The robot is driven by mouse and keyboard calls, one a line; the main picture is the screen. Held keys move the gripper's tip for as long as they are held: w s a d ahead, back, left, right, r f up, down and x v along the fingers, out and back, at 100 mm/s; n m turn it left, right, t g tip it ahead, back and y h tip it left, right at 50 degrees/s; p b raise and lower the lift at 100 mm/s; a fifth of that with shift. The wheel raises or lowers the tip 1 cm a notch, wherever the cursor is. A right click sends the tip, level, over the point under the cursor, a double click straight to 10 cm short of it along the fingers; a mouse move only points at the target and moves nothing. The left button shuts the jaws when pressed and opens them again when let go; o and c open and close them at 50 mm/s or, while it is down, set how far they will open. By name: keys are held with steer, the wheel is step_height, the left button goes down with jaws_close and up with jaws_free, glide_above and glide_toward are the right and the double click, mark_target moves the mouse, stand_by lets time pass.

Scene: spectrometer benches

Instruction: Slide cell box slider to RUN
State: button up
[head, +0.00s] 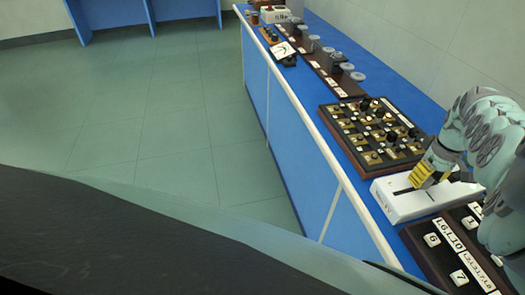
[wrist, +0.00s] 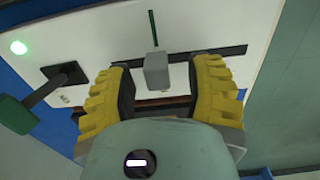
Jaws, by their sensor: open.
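The white cell box (head: 400,205) sits on the blue bench under my gripper (head: 428,175). In the wrist view the white box (wrist: 200,25) has a dark straight slot (wrist: 215,53) with a grey block-shaped slider knob (wrist: 157,70) in it. A thin green line marks the face just beyond the knob. My gripper (wrist: 162,85) is open, its yellow fingers on either side of the knob with a gap on both sides. No RUN lettering is legible. The near part of the box is hidden by my gripper.
A dark panel of knobs (head: 375,135) stands behind the box, and a numbered switch panel (head: 450,255) in front. The floor left of the bench is clear.

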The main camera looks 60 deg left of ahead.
step_height(320, 180, up, 11)
stand_by(0.6)
